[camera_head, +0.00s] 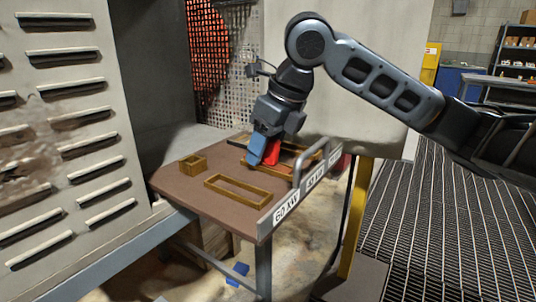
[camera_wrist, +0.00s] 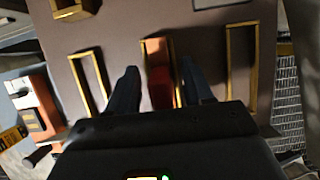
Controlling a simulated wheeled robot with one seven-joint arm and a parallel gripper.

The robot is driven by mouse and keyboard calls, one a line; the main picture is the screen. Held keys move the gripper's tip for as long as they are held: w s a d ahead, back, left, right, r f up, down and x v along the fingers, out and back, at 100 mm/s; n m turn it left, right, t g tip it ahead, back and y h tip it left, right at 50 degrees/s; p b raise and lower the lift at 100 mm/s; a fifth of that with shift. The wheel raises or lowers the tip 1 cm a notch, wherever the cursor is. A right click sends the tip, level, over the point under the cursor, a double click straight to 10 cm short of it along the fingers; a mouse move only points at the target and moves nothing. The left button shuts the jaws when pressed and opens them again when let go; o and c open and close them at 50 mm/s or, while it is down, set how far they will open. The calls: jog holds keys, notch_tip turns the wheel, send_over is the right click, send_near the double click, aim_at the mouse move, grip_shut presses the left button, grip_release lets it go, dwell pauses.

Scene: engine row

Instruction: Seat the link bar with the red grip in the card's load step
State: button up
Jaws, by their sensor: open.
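The red grip (camera_head: 271,154) of the link bar stands at the far part of the brown table, in or beside a brass-coloured frame. It also shows in the wrist view (camera_wrist: 159,85). My gripper (camera_wrist: 160,66) is open, with one dark finger on each side of the red grip and a visible gap to each. In the head view my gripper (camera_head: 264,152) points down at the grip and hides part of it. The bar under the grip is mostly hidden. Label plates on the table's front edge include one reading 60 kW (camera_head: 287,208); no card is readable.
An empty long brass frame (camera_head: 237,192) and a small brass box (camera_head: 192,165) stand on the brown table (camera_head: 195,190). A grey handle (camera_head: 312,150) rises at the right edge, close to my gripper. A louvred cabinet (camera_head: 65,100) stands left.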

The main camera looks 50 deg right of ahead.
grip_shut()
dwell(0.3)
dwell(0.3)
